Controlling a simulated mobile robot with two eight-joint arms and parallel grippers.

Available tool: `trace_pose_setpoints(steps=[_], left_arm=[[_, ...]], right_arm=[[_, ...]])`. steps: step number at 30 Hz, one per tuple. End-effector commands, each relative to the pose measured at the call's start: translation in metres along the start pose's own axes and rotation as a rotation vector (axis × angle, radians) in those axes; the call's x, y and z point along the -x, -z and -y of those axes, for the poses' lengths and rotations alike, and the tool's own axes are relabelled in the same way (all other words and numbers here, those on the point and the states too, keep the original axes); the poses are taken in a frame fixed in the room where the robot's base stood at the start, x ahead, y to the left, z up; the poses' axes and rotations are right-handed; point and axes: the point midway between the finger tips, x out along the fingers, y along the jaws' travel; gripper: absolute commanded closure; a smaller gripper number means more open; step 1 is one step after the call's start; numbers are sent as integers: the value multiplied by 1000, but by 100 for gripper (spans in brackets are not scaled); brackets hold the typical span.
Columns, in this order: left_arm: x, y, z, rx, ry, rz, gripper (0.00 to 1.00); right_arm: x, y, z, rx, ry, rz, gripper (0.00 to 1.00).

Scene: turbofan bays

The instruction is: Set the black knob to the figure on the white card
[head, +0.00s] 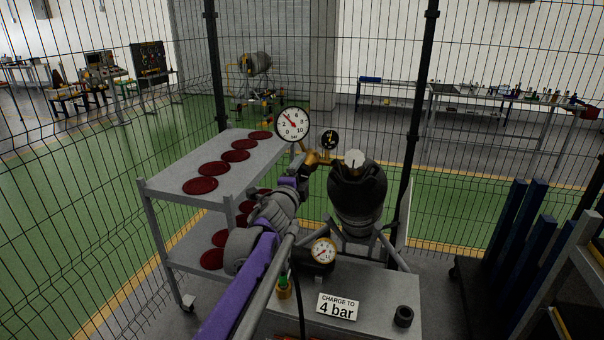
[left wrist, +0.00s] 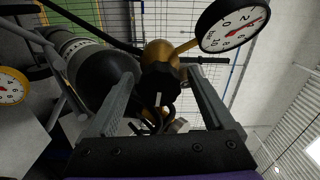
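The white card (head: 338,307) on the grey bench top reads "CHARGE TO 4 bar". The black knob (left wrist: 161,86) has a white mark and sits on a brass body in the left wrist view. My left gripper (left wrist: 165,82) is open, with one finger on each side of the knob and visible gaps. In the head view my left gripper (head: 311,165) is at the brass fitting, where I cannot make out the knob clearly. The white gauge (head: 292,124) above it has a red needle pointing upper left. My right gripper is not in view.
A dark tank (head: 357,195) stands just right of the gripper. A small gauge (head: 323,250), a black ring (head: 403,316) and a green-and-brass part (head: 284,287) are on the bench. A grey cart (head: 165,186) with red discs stands left; wire fencing is behind.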

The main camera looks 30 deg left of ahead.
Motion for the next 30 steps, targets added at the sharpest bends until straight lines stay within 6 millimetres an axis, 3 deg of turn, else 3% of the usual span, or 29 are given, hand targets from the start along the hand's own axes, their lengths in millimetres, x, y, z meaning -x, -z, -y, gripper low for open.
trace_pose_setpoints(steps=[10,21,30], left_arm=[[10,0,-1,0,-1,0,14],[78,-1,-3,0,-2,2,14],[107,0,-1,0,-1,0,14]], right_arm=[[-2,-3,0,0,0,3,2],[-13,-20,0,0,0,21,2],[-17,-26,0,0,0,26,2]])
